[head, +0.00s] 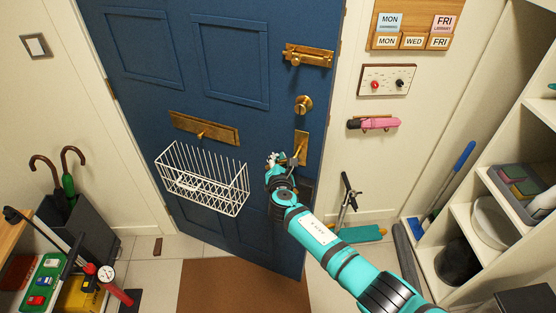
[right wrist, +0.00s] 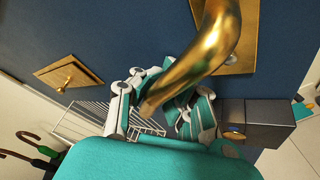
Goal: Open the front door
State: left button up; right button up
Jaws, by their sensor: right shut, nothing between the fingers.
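The blue front door (head: 215,110) stands ajar, its lower right corner swung out toward me from the wall. Its brass lever handle (head: 300,150) is on the right side; it looms large in the right wrist view (right wrist: 205,55). My right gripper (head: 272,160) is at the free end of the handle, just left of its plate. In the right wrist view its fingers (right wrist: 160,112) are shut, with the handle's end in front of them; I cannot tell whether they touch. A brass bolt (head: 307,55) and round lock (head: 303,104) sit above. My left gripper is out of view.
A white wire basket (head: 203,180) hangs on the door under a brass mail slot (head: 205,128). A brown mat (head: 240,290) lies before the door.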

jog(key=o, duration=0.4)
jog(key=shift+w, duration=0.1)
jog(key=o, duration=0.4)
jog(key=shift+s, duration=0.2)
jog(key=v, duration=1.2)
